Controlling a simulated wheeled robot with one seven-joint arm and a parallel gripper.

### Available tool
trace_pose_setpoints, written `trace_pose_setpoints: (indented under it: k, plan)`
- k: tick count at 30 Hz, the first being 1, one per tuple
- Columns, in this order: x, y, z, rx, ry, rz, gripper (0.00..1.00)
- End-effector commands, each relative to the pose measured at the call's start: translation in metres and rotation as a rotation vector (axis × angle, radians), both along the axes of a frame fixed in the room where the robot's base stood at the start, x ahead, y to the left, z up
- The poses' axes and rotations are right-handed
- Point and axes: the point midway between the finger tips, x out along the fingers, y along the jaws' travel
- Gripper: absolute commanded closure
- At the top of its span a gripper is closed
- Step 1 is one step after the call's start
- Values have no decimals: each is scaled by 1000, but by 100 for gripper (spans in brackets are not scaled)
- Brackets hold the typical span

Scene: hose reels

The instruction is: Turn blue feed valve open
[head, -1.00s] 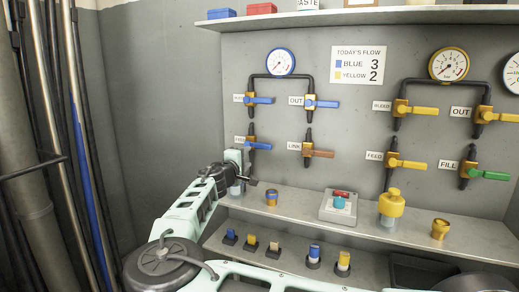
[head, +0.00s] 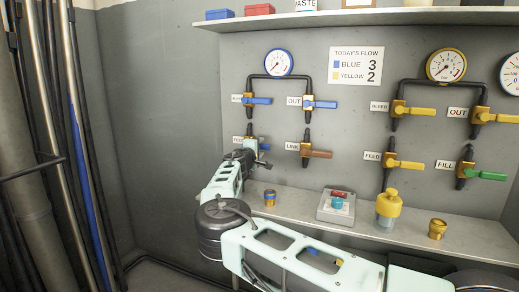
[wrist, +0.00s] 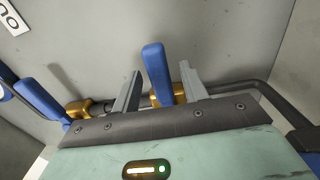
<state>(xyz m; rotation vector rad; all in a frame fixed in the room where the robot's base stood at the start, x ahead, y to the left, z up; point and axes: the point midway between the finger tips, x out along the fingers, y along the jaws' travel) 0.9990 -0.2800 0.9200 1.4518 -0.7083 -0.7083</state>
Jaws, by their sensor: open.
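The blue feed valve is at the lower left of the blue pipework in the head view. Its blue lever (head: 263,146) is mostly hidden behind my gripper (head: 254,150). In the wrist view the blue lever (wrist: 156,70) stands between the two fingers of my open gripper (wrist: 161,70), with small gaps beside it. The lever lies across the line of the dark pipe. The brass valve body (wrist: 160,97) is partly hidden behind the gripper's front edge.
Above is another blue-lever valve (head: 257,101); to the right are a blue OUT lever (head: 321,104) and a brown LINK lever (head: 316,153). Yellow-lever valves (head: 405,165) are further right. The shelf below holds a small blue-and-gold cup (head: 270,198) and a button box (head: 336,206).

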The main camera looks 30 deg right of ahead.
Motion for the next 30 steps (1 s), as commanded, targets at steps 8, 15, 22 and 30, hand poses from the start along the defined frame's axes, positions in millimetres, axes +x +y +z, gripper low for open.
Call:
trace_pose_setpoints:
  k: [8,15,22,30]
  plan:
    - [0,0,0,0,0,0,98]
    - [0,0,0,-4,6,0,100]
    - [0,0,6,-47,61,0,100]
    - [2,2,21,-170,220,1,100]
